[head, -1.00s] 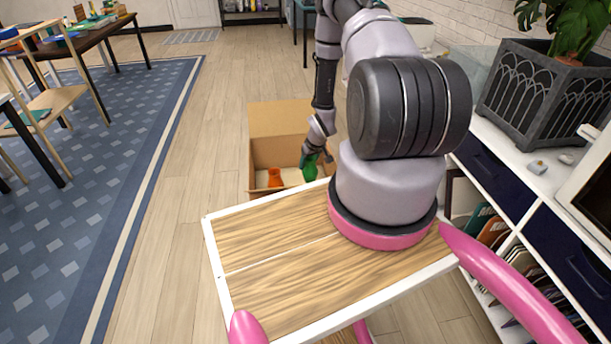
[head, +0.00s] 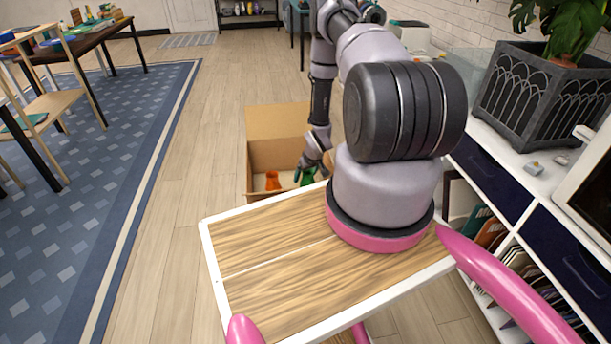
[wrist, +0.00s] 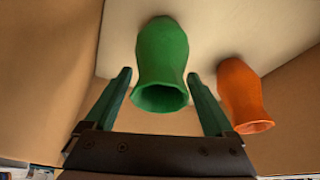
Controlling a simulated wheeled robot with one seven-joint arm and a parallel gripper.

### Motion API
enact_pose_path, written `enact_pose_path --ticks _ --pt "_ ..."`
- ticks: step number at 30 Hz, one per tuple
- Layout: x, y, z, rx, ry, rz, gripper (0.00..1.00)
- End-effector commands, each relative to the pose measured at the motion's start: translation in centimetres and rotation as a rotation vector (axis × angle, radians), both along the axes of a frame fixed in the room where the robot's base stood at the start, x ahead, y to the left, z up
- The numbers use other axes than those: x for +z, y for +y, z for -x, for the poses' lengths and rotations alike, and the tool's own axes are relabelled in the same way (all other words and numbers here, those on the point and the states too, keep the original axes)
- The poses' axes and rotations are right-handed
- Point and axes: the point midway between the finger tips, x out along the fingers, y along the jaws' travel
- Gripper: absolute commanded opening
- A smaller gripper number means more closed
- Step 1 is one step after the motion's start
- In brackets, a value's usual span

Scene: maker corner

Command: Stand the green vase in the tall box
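The green vase (wrist: 160,62) stands upright on the pale floor of the cardboard box (head: 262,155), its open mouth facing up at the wrist camera. It also shows in the head view (head: 306,179), low in the box, partly hidden by my gripper. My gripper (wrist: 159,76) points down into the box and is open. Its two dark green fingers are on either side of the vase, with a visible gap on each side. In the head view, the gripper (head: 308,170) is at the right part of the box.
An orange vase (wrist: 243,95) stands in the box close to the right finger; it also shows in the head view (head: 273,181). The box walls are near on both sides. A white shelf unit (head: 530,200) with a planter (head: 535,100) is on the right. Floor left of the box is clear.

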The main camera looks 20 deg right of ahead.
Motion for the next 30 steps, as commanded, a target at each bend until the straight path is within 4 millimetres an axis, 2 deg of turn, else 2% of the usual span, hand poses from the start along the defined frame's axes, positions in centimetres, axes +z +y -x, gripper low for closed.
enact_pose_path --ticks 5,8,21,25,30 --pt "0.2 0.0 0.0 0.0 0.0 0.0 0.88" --pt "1.1 -0.1 0.3 0.0 -0.001 0.0 0.88" --pt "9.2 -0.4 3.5 0.0 -0.002 0.001 0.88" --pt "10.6 -0.5 4.1 0.0 -0.001 0.001 0.88" --pt "11.3 -0.4 4.5 0.0 0.0 0.0 0.88"
